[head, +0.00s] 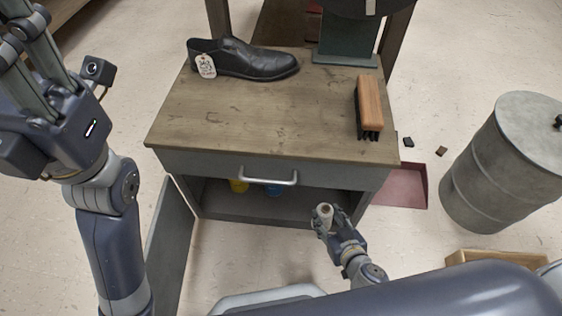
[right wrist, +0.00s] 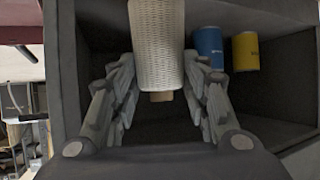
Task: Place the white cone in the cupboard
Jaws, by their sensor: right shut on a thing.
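The white cone (head: 325,213) is a pale thread spool. My right gripper (head: 328,222) is shut on it, just in front of the open cupboard (head: 250,216) under the bench drawer. In the right wrist view the cone (right wrist: 157,45) has a woven white surface and a brown core end, and sits between the fingers of the right gripper (right wrist: 158,95). Behind it is the dark cupboard interior (right wrist: 275,98). My left gripper (head: 22,30) is raised at the upper left, partly cut off, apart from the cone; its jaw opening is unclear.
The drawer (head: 200,165) is shut. A black shoe (head: 245,60) and a brush (head: 369,105) lie on top. A drum (head: 505,165) stands right.

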